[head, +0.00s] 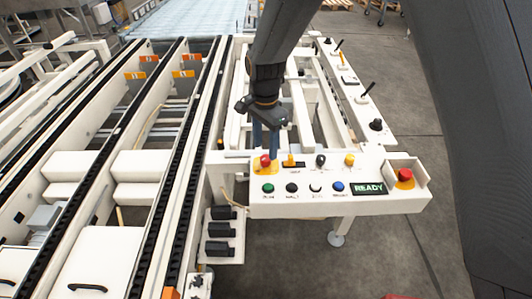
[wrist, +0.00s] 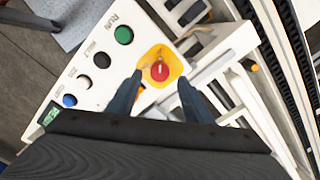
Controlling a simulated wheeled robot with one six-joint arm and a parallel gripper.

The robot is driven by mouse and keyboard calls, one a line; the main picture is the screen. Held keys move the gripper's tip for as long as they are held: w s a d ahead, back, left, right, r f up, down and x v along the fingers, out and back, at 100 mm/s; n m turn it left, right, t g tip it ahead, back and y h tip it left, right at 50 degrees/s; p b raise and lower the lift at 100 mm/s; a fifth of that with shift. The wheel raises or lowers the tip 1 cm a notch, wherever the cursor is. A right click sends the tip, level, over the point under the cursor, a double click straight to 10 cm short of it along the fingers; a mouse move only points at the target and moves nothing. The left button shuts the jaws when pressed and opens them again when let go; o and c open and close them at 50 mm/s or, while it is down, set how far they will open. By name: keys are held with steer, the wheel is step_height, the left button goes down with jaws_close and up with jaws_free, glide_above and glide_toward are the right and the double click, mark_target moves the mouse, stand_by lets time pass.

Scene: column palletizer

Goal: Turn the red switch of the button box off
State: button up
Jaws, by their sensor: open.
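The white button box (head: 285,209) stands at the front right in the head view, and its panel also shows in the wrist view (wrist: 68,82). The red switch (head: 265,159) sits on a yellow plate at the panel's upper left. In the wrist view the red switch (wrist: 160,71) is a round knob with a pale mark on it. My gripper (head: 266,143) is open and points down just above the red switch. In the wrist view my gripper (wrist: 160,82) has one dark finger on each side of the knob. Contact cannot be told.
Green (head: 268,188), black (head: 292,187), white and blue (head: 337,187) buttons line the panel's front beside a READY display (head: 369,189). Another red button (head: 404,174) sits at the right end. A black-topped knob (head: 320,160) and yellow ones stand close to the right of my fingers.

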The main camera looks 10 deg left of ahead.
mark_target(266, 158)
steer(key=shift+f+p, duration=0.35)
steer(key=shift+f, duration=1.75)
steer(key=shift+c, duration=0.3)
steer(key=c, duration=1)
